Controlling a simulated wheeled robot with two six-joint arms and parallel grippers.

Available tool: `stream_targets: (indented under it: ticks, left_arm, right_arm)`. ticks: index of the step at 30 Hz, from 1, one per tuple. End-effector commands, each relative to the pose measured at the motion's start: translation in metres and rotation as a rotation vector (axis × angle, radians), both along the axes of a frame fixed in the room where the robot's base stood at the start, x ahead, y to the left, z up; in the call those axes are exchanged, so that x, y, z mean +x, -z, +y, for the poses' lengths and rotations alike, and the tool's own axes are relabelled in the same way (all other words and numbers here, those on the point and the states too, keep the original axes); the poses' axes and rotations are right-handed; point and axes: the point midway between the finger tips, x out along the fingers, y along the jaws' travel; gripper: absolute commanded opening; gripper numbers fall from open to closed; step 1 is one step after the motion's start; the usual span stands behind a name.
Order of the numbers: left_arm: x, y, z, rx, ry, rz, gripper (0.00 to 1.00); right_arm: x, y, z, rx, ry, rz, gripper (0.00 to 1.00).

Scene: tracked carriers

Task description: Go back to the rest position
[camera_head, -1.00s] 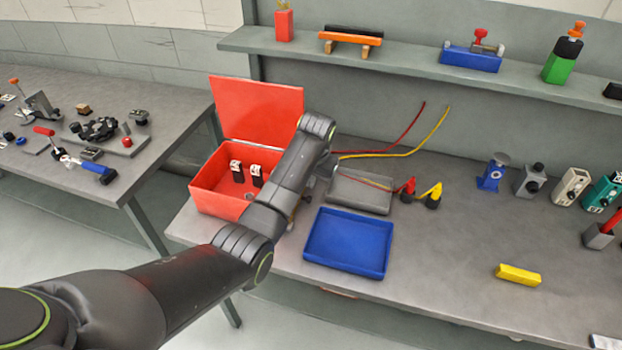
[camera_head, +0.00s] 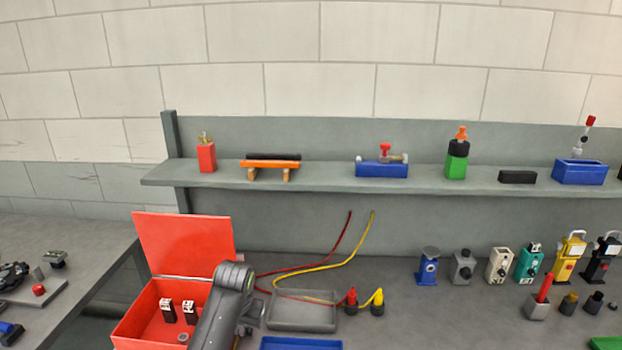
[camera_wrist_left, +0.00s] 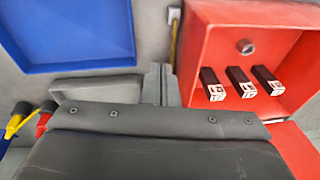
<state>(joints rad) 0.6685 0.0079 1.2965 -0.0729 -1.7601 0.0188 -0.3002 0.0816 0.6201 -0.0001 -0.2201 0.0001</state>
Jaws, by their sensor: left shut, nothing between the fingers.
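My left arm rises from the bottom of the head view beside the open red box. My left gripper (camera_head: 250,312) is mostly hidden there behind the arm's wrist. In the left wrist view the left gripper (camera_wrist_left: 160,82) has its two grey fingers together, with nothing between them. It is over the bench, between the blue tray (camera_wrist_left: 68,35) and the red box (camera_wrist_left: 215,14). My right gripper is in neither view.
The red box (camera_head: 185,247) holds small black-and-white blocks. A grey tray (camera_head: 302,312) and red and yellow leads (camera_head: 335,255) lie right of my arm. A shelf (camera_head: 330,179) with several items runs behind.

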Motion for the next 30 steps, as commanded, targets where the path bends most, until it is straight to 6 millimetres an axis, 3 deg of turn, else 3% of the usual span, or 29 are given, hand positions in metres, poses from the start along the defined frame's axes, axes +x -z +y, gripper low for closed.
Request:
stream_targets:
  ticks: [1, 6, 11, 15, 24, 30]
  left_arm:
    - [-0.017, 0.017, 0.010, -0.007, -0.014, 0.000, 0.00]
    - [-0.067, 0.050, 0.036, -0.023, -0.049, -0.024, 0.00]
    - [-0.122, 0.074, 0.059, -0.030, -0.081, -0.045, 0.00]
    - [-0.179, 0.085, 0.078, -0.030, -0.108, -0.067, 0.00]
    - [-0.297, 0.077, 0.105, -0.009, -0.145, -0.110, 0.00]
    - [-0.345, 0.061, 0.112, 0.002, -0.152, -0.128, 0.00]
  right_arm:
    - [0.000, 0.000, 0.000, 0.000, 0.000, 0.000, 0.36]
    - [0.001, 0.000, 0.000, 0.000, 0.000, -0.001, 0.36]
    - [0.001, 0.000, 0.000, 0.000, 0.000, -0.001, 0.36]
    - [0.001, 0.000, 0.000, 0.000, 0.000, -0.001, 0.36]
    - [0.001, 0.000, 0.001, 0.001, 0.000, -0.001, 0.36]
    - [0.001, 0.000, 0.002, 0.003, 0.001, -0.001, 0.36]
